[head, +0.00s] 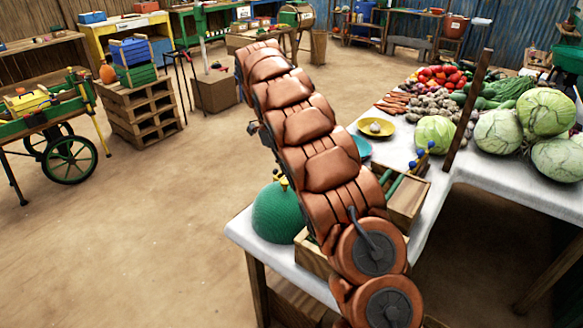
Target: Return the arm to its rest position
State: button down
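My copper-coloured segmented arm rises from the bottom middle of the head view and leans up and left across the stall table (243,226). A small dark part (252,128) shows at the arm's left edge and may belong to my gripper. The arm hides the rest, so I cannot see the fingers or whether they hold anything. On the table behind the arm are a yellow pan (386,129) with a small pale round item (375,127) in it, and a teal pan (362,148), partly hidden.
A green dome (278,215) stands left of the arm, close to it. A wooden box (408,203) is on its right. Cabbages (545,112) and other vegetables cover the table's far right. A cart (40,122) and pallets (143,112) stand left; the floor between is clear.

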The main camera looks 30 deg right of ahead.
jog(key=shift+w+a+r+p, duration=0.15)
jog(key=shift+w+r+p, duration=0.15)
jog(key=s+a+r+n+t+p, duration=0.1)
jog(key=s+a+r+n, duration=0.25)
jog(key=s+n, duration=0.55)
jog(key=s+a+r+n, duration=0.2)
jog(key=s+r+n, duration=0.4)
jog(key=s, duration=0.6)
jog(key=s+a+f+n+y, duration=0.1)
jog(key=s+a+f+n, duration=0.2)
jog(key=s+n, duration=0.5)
jog(key=s+a+f+n+p, duration=0.1)
jog(key=s+a+f+n, duration=0.2)
jog(key=s+n, duration=0.4)
jog(key=s+f, duration=0.1)
jog(key=s, duration=0.4)
jog(key=shift+s+a+n+t+y, duration=0.25)
jog(key=shift+n+t+y, duration=0.15)
jog(key=shift+f, duration=0.1)
